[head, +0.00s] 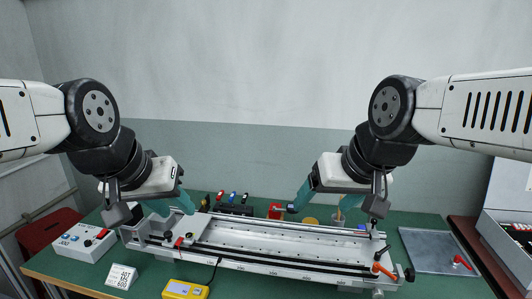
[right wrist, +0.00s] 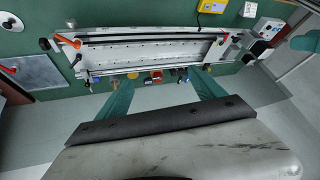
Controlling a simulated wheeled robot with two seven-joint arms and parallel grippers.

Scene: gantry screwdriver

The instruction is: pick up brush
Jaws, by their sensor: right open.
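I cannot clearly make out a brush; the small items behind the gantry are too small to tell apart. My right gripper (head: 322,208) is open and empty above the back edge of the gantry, over these items. In the right wrist view its two teal fingers (right wrist: 162,77) are spread wide with nothing between them. My left gripper (head: 172,207) is at the left end of the gantry, its teal fingers apart and nothing visible between them.
The long metal gantry (head: 270,238) fills the table's middle. Behind it are a marker rack (head: 233,209), a red item (head: 275,211) and a yellow round item (head: 311,221). A grey tray (head: 436,250) lies right, a control box (head: 84,243) left, a yellow device (head: 186,289) in front.

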